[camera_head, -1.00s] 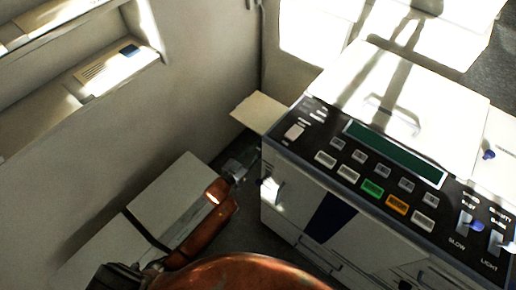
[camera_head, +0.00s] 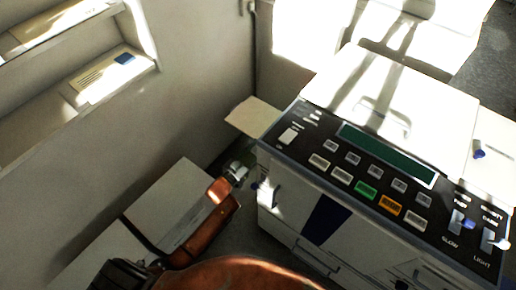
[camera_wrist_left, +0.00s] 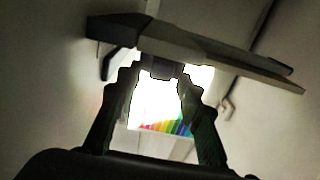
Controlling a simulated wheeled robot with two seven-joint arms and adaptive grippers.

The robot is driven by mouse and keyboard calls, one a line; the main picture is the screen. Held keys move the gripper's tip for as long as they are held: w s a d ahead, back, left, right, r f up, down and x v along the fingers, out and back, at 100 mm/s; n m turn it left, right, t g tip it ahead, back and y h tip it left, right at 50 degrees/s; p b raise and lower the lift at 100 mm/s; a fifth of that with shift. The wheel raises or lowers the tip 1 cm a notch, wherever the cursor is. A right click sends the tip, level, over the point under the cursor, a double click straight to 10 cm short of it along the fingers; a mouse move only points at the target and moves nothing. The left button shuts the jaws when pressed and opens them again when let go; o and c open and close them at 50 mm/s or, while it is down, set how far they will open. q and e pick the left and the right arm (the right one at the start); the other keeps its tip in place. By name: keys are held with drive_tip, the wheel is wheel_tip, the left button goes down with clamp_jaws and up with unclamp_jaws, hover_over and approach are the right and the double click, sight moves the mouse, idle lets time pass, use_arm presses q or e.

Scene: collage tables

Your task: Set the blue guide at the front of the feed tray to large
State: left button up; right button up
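A grey-white machine with a dark control panel (camera_head: 352,172) stands at the right. A small blue piece (camera_head: 478,152) sits on the pale surface at its right end; I cannot tell if this surface is the feed tray or read a size mark there. My left gripper (camera_head: 238,172) is low beside the machine's left side, far from that blue piece. In the left wrist view its two fingers (camera_wrist_left: 160,78) are spread apart. A small dark block shows between the tips, and I cannot tell whether they touch it. My right gripper is not in view.
A beige shelf (camera_head: 253,116) juts from the machine's left side, above my left gripper; a dark-edged ledge (camera_wrist_left: 200,45) crosses the left wrist view. Pale boxes (camera_head: 150,212) lie below left. Wall shelves (camera_head: 112,75) are at upper left. Blue-knobbed sliders (camera_head: 466,224) are on the panel's right.

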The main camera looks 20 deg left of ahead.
use_arm(q)
drive_tip(key=v, duration=1.2)
idle(0.5)
